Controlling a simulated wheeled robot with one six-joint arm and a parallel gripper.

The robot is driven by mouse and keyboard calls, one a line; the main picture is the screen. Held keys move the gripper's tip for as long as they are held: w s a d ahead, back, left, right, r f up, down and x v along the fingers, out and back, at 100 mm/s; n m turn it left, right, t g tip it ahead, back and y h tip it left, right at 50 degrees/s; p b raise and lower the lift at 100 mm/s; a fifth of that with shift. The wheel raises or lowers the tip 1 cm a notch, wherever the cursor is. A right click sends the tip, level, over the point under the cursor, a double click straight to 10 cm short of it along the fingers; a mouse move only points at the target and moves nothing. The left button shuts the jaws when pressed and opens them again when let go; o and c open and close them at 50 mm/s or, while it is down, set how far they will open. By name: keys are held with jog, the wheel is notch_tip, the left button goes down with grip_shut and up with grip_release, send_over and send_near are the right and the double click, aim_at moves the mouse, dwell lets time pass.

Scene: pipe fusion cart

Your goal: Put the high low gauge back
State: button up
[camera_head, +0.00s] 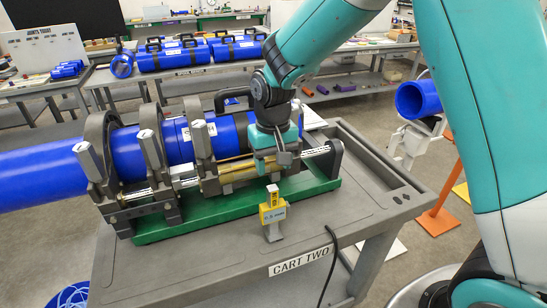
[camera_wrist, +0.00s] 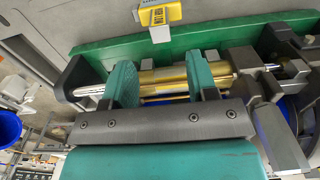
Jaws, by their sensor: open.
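A small yellow tool with a dark-lettered label, which looks like the high low gauge (camera_head: 272,209), stands upright in a grey holder on the cart top, in front of the green base. Its yellow body also shows at the top of the wrist view (camera_wrist: 160,13). My gripper (camera_head: 274,163) is behind it, low over the right end of the clamp machine. In the wrist view, its two teal fingers (camera_wrist: 160,78) are apart, with the machine's brass-coloured cylinder (camera_wrist: 168,76) showing between them. I cannot tell whether they touch the cylinder. The gripper holds nothing.
The grey cart (camera_head: 330,218) carries a green base (camera_head: 160,232) and clamps around a long blue pipe (camera_head: 40,170). A black cable (camera_head: 330,255) hangs over the cart's front edge. Benches with blue cases stand behind.

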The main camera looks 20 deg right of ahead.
jog(key=s+a+r+n+y, duration=0.2)
jog(key=s+r+n, duration=0.1)
jog(key=s+r, duration=0.6)
jog(key=s+a+r+n+y, duration=0.2)
jog(key=s+n, duration=0.2)
jog(key=s, duration=1.1)
jog(key=shift+s+a+b, duration=0.2)
jog(key=shift+s+b, duration=0.1)
jog(key=shift+b, duration=0.05)
jog(key=shift+r, duration=0.1)
